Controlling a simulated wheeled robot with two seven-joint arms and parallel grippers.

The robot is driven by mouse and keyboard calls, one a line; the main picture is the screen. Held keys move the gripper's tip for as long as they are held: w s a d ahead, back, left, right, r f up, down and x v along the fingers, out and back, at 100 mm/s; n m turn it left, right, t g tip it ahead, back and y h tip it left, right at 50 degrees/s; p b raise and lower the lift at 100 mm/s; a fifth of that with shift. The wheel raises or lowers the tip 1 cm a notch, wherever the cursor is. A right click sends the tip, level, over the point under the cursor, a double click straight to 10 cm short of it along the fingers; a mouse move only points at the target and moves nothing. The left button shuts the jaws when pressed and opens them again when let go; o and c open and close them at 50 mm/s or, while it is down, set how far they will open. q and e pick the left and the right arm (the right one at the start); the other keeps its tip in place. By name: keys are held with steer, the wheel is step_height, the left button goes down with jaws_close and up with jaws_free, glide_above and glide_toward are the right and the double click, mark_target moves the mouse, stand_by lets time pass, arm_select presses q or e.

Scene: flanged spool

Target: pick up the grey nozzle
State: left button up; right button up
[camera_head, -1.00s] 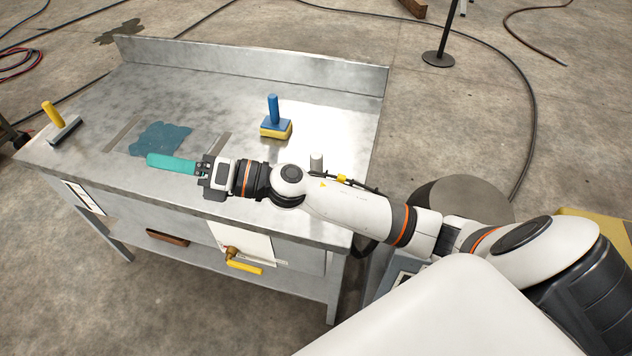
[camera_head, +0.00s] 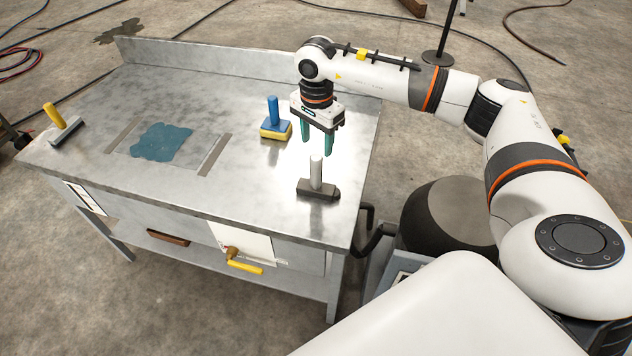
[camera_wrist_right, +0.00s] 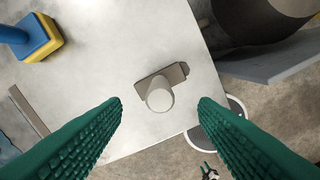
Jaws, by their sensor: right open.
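The grey nozzle (camera_head: 317,188) stands on the table's right part, near the front edge. It has a pale upright handle on a flat dark grey base. It also shows in the right wrist view (camera_wrist_right: 159,93), seen from above, its round handle top between the fingertips. My right gripper (camera_head: 316,149) points down just above the handle, its green fingers apart and empty. In the right wrist view the right gripper (camera_wrist_right: 160,101) has one finger to each side of the nozzle, with gaps. My left gripper is not in view.
A blue-handled tool with a yellow base (camera_head: 275,122) stands behind and left of the nozzle. A yellow-handled grey tool (camera_head: 62,125) stands at the table's far left. A teal patch (camera_head: 160,142) lies between. A raised ledge (camera_head: 245,66) runs along the back.

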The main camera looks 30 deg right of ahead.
mark_target(316, 156)
step_height(316, 156, down, 4)
steer(key=shift+f+p, duration=0.1)
steer(key=shift+p, duration=0.35)
steer(key=shift+a+f+p, duration=0.1)
steer(key=shift+f+p, duration=0.15)
steer(key=shift+p, duration=0.05)
step_height(316, 156, down, 4)
steer(key=shift+r+p, duration=0.15)
steer(key=shift+p, duration=0.55)
steer(key=shift+f, duration=0.45)
steer(key=shift+c, duration=0.3)
steer(key=shift+r, duration=0.1)
jaws_close()
